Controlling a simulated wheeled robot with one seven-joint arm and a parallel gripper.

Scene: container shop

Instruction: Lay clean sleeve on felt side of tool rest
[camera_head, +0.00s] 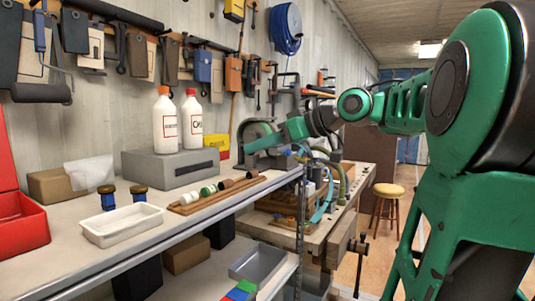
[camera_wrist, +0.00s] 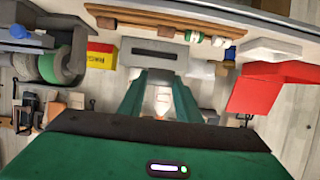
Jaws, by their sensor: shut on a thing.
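The tool rest (camera_head: 200,206), a long brown wooden strip, lies on the shelf. On it, left to right in the head view, are a white cylinder (camera_head: 187,198), a green-and-white one (camera_head: 207,190) and brown pieces (camera_head: 226,184). In the wrist view the rest (camera_wrist: 165,22) runs along the top. I cannot tell which cylinder is a clean sleeve or which side is felt. My gripper (camera_head: 252,147) is above the shelf's far end, beside the grinder.
A grey box (camera_head: 172,168) carrying two white bottles (camera_head: 165,120) stands behind the rest. A white tray (camera_head: 122,224), blue jars (camera_head: 108,201) and a red bin (camera_head: 22,222) are left. The bench grinder (camera_head: 254,132) is close to my gripper. Tools hang on the wall.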

